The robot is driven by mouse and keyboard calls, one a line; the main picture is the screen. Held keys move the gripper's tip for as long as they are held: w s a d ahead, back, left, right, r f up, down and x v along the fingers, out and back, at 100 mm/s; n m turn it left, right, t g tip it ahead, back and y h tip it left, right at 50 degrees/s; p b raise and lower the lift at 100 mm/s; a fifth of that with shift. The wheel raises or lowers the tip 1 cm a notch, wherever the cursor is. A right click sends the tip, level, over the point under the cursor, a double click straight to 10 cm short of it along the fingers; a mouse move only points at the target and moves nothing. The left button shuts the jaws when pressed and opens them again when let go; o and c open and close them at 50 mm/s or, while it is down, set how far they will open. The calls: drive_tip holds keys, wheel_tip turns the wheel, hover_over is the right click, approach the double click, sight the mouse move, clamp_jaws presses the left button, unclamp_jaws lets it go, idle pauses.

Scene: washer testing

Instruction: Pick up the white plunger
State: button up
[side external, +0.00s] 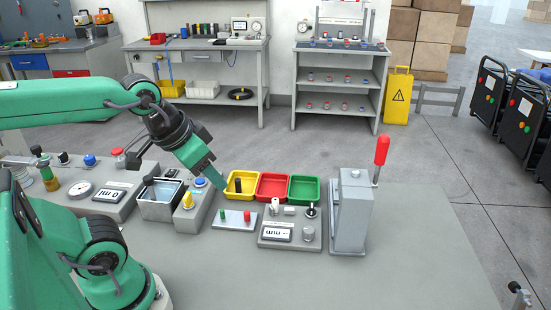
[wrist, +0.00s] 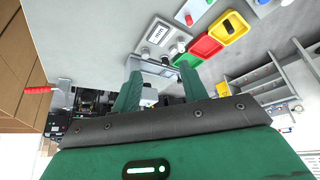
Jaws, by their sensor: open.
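A small white upright piece (side external: 274,206), which looks like the white plunger, stands on the grey meter box (side external: 291,233) in the side view. I cannot make it out surely in the wrist view. My gripper (side external: 222,187) hangs above the table to its left, at the left edge of the yellow tray. In the wrist view my gripper's green fingers (wrist: 158,71) stand apart with nothing clearly held between them.
Yellow (side external: 240,197), red (side external: 271,198) and green (side external: 304,201) trays line up behind the meter box; a black piece is in the yellow one. A grey press (side external: 350,215) with a red-handled lever (side external: 381,151) stands right.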

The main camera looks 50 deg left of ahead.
drive_tip(key=w, duration=0.1)
drive_tip(key=m+g, duration=0.2)
drive_tip(key=g, duration=0.3)
hover_over(276, 199)
drive_tip(key=f, duration=1.1)
drive_tip(key=shift+s+d+f, duration=0.2)
drive_tip(key=shift+s, duration=0.05)
drive_tip(key=shift+w+a+f+g, duration=0.1)
drive_tip(key=shift+w+f+g, duration=0.2)
drive_tip(key=shift+f, duration=0.15)
drive_tip(key=shift+s+f, duration=0.15)
drive_tip(key=shift+f, duration=3.75)
clamp_jaws()
